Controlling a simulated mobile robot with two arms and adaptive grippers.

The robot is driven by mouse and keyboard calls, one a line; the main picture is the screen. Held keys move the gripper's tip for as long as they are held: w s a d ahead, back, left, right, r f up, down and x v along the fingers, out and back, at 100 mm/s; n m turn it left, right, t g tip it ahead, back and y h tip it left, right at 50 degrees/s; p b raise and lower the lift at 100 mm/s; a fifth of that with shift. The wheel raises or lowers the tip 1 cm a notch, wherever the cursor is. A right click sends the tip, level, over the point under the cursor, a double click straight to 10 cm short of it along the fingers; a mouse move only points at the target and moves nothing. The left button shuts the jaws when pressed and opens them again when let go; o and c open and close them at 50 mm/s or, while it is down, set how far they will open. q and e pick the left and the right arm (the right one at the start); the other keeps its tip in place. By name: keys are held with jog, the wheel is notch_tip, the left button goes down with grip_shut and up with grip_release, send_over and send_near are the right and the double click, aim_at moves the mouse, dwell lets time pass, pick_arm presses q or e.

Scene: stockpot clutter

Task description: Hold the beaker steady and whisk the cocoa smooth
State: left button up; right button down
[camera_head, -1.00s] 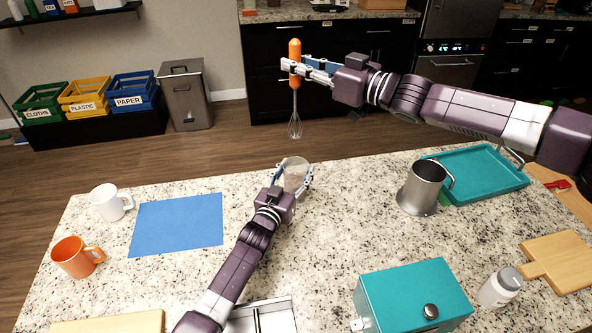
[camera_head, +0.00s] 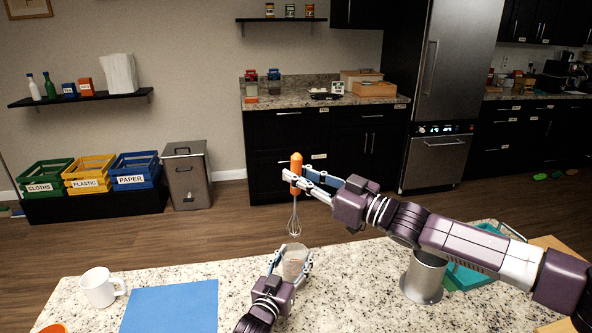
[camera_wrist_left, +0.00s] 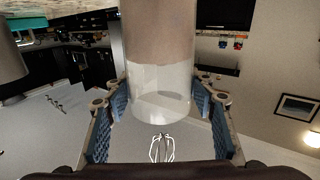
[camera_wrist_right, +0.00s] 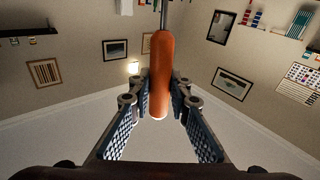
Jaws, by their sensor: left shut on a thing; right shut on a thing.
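The clear beaker (camera_head: 294,262) stands upright near the far edge of the counter, with brown cocoa inside. My left gripper (camera_head: 290,268) is shut around it. In the left wrist view the beaker (camera_wrist_left: 160,60) sits between the pads, its cocoa in the part away from the rim. My right gripper (camera_head: 297,183) is shut on the orange handle of the whisk (camera_head: 295,163). The whisk hangs upright, its wire head just above the beaker's rim in the picture and apart from it. The right wrist view shows the handle (camera_wrist_right: 161,75) between the pads.
A white mug (camera_head: 99,288) and a blue mat (camera_head: 170,308) lie to the left. A metal pot (camera_head: 423,278) and a teal tray (camera_head: 475,278) stand to the right, partly behind my right arm. An orange mug (camera_head: 52,328) is cut off at the lower left.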

aim_at(294, 233)
jog(key=shift+s+f, duration=0.1)
jog(key=shift+f, duration=8.4)
jog(key=shift+f, duration=0.1)
jog(key=shift+s+d, duration=0.1)
jog(key=shift+d, duration=0.25)
jog(key=shift+x, duration=0.85)
jog(key=shift+s+a+f, duration=0.1)
jog(key=shift+s+a, duration=0.05)
jog(key=shift+s, duration=0.25)
jog(key=shift+s+d, duration=0.15)
jog(key=shift+d, duration=0.3)
jog(key=shift+w+d, duration=0.1)
jog(key=shift+w, duration=0.1)
